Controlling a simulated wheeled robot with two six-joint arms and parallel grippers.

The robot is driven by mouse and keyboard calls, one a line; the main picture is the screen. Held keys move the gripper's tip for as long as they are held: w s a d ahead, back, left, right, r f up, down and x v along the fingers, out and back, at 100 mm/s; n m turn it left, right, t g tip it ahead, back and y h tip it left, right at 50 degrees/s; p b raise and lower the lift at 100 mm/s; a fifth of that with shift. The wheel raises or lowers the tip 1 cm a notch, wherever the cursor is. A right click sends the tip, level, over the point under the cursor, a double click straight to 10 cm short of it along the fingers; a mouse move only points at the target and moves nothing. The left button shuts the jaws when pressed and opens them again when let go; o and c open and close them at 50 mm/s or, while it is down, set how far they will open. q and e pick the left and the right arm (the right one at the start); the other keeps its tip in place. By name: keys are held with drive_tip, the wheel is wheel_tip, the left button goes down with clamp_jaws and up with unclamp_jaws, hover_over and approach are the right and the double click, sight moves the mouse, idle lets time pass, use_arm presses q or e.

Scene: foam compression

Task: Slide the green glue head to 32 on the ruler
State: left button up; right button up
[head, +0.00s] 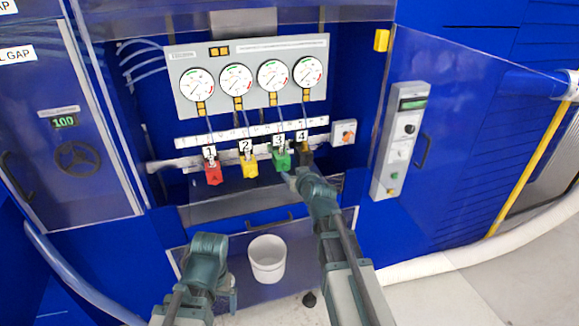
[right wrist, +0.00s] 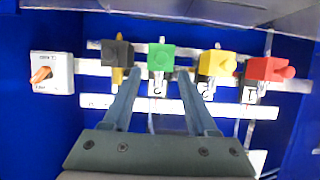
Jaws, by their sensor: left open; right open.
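The green glue head (head: 282,159) is labelled 3 and hangs on the horizontal rail (head: 168,163) below the white ruler strip (head: 186,141). It also shows in the right wrist view (right wrist: 160,56), which is upside down. My right gripper (right wrist: 157,78) is open, with one finger on each side of the green head and gaps visible. In the head view my right gripper (head: 290,177) reaches up at the green head and is partly hidden by its own arm. My left gripper (head: 226,288) is open and low, away from the rail. The ruler's numbers are too small to read.
Red (head: 213,172), yellow (head: 249,166) and black (right wrist: 117,52) heads share the rail; the black one sits close beside my right gripper's finger. Gauges (head: 236,81) are above, a switch box (head: 343,132) stands at the rail's right end, and a white bucket (head: 267,262) is below.

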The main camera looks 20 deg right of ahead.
use_arm(q)
wheel_tip(320, 180, up, 3)
drive_tip(key=shift+p, duration=1.15)
use_arm(e)
drive_tip(key=v, duration=0.7)
drive_tip(key=shift+s, duration=0.35)
drive_tip(key=shift+r, duration=0.15)
drive_tip(key=s+a+f+n+g+y+b, duration=0.1)
drive_tip(key=s+a+f+g, duration=0.3)
drive_tip(key=a, duration=0.3)
drive_tip(key=s+a+f+n+g+y, duration=0.1)
drive_tip(key=s+a+f+n+g, duration=0.2)
drive_tip(key=a+f, duration=0.4)
use_arm(q)
drive_tip(key=shift+f+b, duration=0.55)
drive_tip(key=shift+f, duration=0.5)
use_arm(e)
drive_tip(key=s+a+f+g+h, duration=0.1)
drive_tip(key=s+f+g+h, duration=0.1)
drive_tip(key=s, duration=0.6)
drive_tip(key=s+a+f+g+h, duration=0.1)
drive_tip(key=s+a+f+g, duration=0.1)
drive_tip(key=s+g, duration=0.3)
drive_tip(key=shift+s+f+m+h, duration=0.3)
drive_tip(key=shift+s+h, duration=0.1)
drive_tip(key=shift+s, duration=1.1)
drive_tip(key=shift+a, duration=0.1)
